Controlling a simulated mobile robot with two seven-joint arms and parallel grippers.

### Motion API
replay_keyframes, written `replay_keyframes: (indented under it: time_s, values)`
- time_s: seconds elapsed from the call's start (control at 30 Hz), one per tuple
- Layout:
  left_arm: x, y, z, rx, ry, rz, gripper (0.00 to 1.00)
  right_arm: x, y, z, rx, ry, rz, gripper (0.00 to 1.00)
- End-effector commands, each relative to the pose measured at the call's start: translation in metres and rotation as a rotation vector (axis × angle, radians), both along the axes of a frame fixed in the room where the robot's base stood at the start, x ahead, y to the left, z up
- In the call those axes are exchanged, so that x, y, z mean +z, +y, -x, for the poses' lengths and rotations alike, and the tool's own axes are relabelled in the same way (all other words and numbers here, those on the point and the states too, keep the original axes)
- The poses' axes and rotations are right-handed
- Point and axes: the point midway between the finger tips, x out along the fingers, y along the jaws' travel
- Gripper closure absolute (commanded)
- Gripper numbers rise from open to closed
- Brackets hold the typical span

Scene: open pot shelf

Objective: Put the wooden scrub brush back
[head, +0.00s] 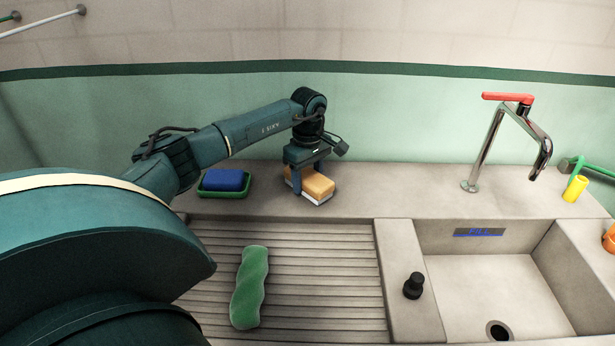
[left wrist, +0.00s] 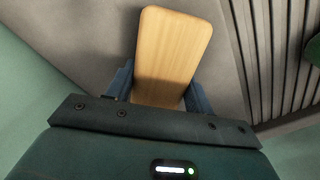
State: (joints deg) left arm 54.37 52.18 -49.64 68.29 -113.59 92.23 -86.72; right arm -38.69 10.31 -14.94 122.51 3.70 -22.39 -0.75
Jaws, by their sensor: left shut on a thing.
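The wooden scrub brush (head: 319,184) has a light wooden back and white bristles facing down. It is at the back ledge, behind the ribbed drainboard; I cannot tell whether the bristles touch the ledge. My left gripper (head: 309,180) points down from above and is shut on the brush, one finger on each side. In the left wrist view the wooden back (left wrist: 173,50) extends out between the blue fingers. The bristles are hidden there. My right gripper is not in view.
A blue sponge (head: 223,180) sits in a green dish (head: 222,194) left of the brush. A green cloth (head: 249,288) lies on the drainboard (head: 320,280). The tap (head: 490,150), sink (head: 490,290) and yellow cylinder (head: 575,188) are right. The ledge between brush and tap is clear.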

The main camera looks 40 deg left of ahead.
Motion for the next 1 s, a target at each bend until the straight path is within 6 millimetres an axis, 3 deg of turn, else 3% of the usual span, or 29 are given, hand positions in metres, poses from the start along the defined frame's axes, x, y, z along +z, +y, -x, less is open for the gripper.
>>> replay_keyframes:
  time_s: [0.07, 0.1, 0.33, 0.7, 1.0]
  values:
    - [-0.003, 0.0, 0.0, 0.0, 0.0, 0.0, 0.72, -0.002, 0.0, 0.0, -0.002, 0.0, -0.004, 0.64]
    - [-0.003, 0.0, 0.0, 0.0, 0.0, 0.0, 0.46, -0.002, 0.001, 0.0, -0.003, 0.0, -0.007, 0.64]
    - [-0.002, 0.0, 0.0, 0.001, 0.0, 0.0, 0.27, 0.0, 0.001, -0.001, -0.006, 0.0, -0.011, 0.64]
    - [0.006, 0.0, 0.0, 0.001, -0.001, -0.001, 0.26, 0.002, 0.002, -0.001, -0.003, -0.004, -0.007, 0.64]
    - [0.065, 0.0, -0.002, 0.0, -0.006, 0.0, 0.26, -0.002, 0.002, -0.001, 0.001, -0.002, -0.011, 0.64]
